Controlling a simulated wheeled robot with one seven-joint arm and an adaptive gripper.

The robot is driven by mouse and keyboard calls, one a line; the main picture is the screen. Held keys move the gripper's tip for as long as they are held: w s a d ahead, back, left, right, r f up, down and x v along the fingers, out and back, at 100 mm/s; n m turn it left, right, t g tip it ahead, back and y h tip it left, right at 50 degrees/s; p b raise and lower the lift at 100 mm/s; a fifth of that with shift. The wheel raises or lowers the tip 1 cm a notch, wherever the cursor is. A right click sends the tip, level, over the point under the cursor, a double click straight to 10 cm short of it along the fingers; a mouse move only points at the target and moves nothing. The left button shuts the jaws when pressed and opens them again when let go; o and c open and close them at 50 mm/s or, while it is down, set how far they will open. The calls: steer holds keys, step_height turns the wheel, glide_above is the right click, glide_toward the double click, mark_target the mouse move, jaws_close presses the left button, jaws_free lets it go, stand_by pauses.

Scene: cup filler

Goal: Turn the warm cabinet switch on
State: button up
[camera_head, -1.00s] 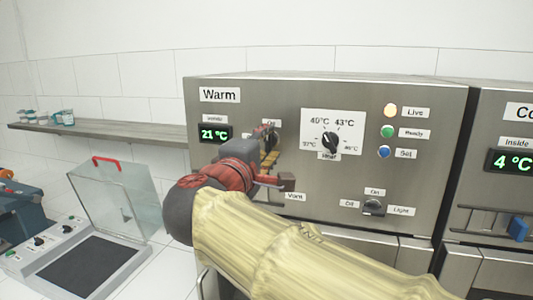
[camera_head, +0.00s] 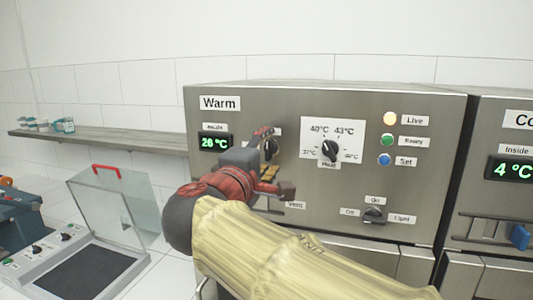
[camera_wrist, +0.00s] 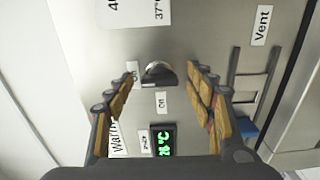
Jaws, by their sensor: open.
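The warm cabinet (camera_head: 235,170) has a dark switch knob (camera_head: 271,148) on its front, right of its green display, which reads 26 °C. In the wrist view the knob (camera_wrist: 159,74) sits between "On" and "Off" labels, and its lighter end faces the "On" label. My gripper (camera_head: 272,162) is open at the panel in front of the knob. In the wrist view the fingers of my gripper (camera_wrist: 160,80) stand apart on either side of the knob, with gaps showing. In the head view my gripper partly hides the knob and its labels.
A heat dial (camera_head: 330,150) and several indicator lamps are right of the switch. A light switch (camera_head: 374,214) is lower right. A cold cabinet (camera_head: 490,220) adjoins on the right. A shelf (camera_head: 110,140) and a clear-lidded device (camera_head: 95,265) are on the left.

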steer(key=v, duration=1.2)
